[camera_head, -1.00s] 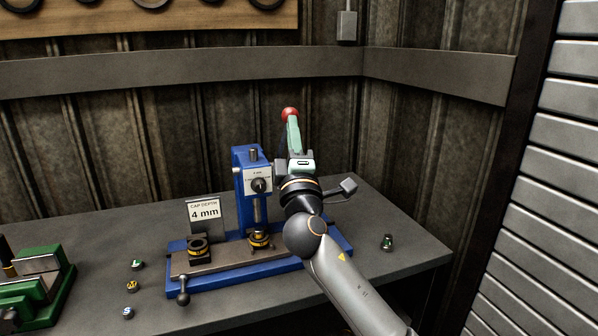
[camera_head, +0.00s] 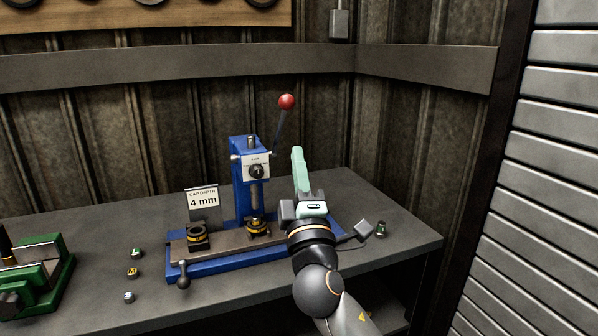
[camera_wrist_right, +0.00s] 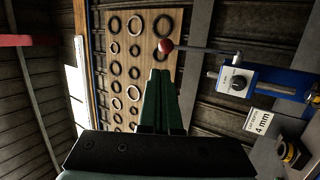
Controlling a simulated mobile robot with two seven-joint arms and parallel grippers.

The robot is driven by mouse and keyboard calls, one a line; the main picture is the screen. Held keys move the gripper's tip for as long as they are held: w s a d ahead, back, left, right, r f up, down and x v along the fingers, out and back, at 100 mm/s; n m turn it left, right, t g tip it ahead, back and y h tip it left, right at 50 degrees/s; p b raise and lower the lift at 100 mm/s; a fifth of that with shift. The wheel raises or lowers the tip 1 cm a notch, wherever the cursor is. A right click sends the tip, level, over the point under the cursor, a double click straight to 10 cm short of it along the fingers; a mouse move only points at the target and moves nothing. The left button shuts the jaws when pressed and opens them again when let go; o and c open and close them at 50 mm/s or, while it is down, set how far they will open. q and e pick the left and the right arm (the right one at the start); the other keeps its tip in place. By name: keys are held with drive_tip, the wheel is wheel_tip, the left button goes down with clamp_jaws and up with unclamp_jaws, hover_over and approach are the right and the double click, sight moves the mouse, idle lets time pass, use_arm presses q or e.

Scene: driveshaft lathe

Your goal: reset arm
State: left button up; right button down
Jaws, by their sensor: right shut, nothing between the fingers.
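My right gripper (camera_head: 299,152) points up in the head view, just right of the blue press (camera_head: 242,190). Its pale green fingers are together and empty; they also show in the right wrist view (camera_wrist_right: 160,78). The press has a lever with a red ball knob (camera_head: 287,101), which leans up to the right. The knob stands above the fingertips and apart from them in the head view. In the right wrist view the red knob (camera_wrist_right: 166,46) shows just beyond the fingertips. My left gripper is not in view.
A sign reading "4 mm" (camera_head: 203,200) stands on the press base. Small caps lie on the table (camera_head: 100,235) to its left, and another cap (camera_head: 382,229) is right of my arm. A green vise-like device (camera_head: 38,275) is at the left. A ring board (camera_wrist_right: 148,25) hangs on the wall.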

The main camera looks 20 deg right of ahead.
drive_tip(key=s+a+f+m+g+y+p, duration=0.1)
drive_tip(key=s+f+m+g+y+p, duration=0.2)
drive_tip(key=f, duration=1.1)
drive_tip(key=s+f+m+g+y+p, duration=0.15)
drive_tip(key=f+g, duration=0.35)
drive_tip(key=f, duration=0.9)
drive_tip(key=s+f+m+g+y+p, duration=0.1)
drive_tip(key=s+f+m+g, duration=0.2)
drive_tip(key=s+f, duration=0.6)
drive_tip(key=s+f+m+g+y+p, duration=0.1)
drive_tip(key=s+f+m+g+p, duration=0.1)
drive_tip(key=s+f+m, duration=0.3)
drive_tip(key=s+f+g, duration=0.1)
drive_tip(key=s+f, duration=0.3)
drive_tip(key=s, duration=0.5)
drive_tip(key=shift+s+f, duration=0.3)
drive_tip(key=shift+s, duration=0.05)
